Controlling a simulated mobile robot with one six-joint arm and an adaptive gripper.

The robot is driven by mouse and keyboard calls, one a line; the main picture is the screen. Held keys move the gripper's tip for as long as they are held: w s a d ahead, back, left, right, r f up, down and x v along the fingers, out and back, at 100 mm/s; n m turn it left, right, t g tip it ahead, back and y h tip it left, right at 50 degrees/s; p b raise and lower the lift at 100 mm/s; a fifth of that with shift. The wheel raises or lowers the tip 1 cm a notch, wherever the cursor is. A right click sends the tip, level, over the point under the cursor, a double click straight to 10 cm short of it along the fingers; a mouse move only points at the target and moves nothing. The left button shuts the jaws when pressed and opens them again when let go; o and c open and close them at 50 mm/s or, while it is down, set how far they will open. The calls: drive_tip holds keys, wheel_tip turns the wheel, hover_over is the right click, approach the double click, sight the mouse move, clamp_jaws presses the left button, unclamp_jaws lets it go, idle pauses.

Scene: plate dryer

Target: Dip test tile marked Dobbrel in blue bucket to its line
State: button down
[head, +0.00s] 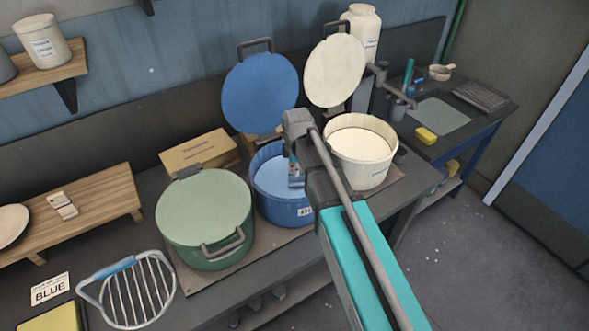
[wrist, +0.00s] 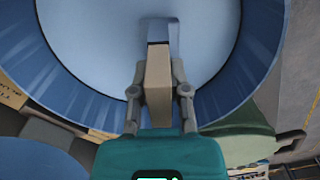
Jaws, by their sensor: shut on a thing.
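The blue bucket (head: 277,207) stands open on the bench, with light blue liquid inside and its round blue lid (head: 260,92) raised behind it. My gripper (head: 294,172) reaches down inside its rim. In the wrist view my gripper (wrist: 158,76) is shut on a tan test tile (wrist: 158,82), held over the liquid (wrist: 95,30). The tile's far end looks blue-grey; I cannot tell whether that part is coated or dipped. The tile's mark and line cannot be read. The bucket's wall (wrist: 62,76) curves around the tile, apart from it.
A closed green bucket (head: 202,215) stands left of the blue one, and an open cream bucket (head: 358,170) right. A wire rack (head: 132,290) and a card reading BLUE (head: 50,289) lie at front left. Small pale tiles (head: 62,205) rest on a wooden stand (head: 105,192).

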drive_tip(key=shift+r+p, duration=3.65)
drive_tip(key=shift+r, duration=0.15)
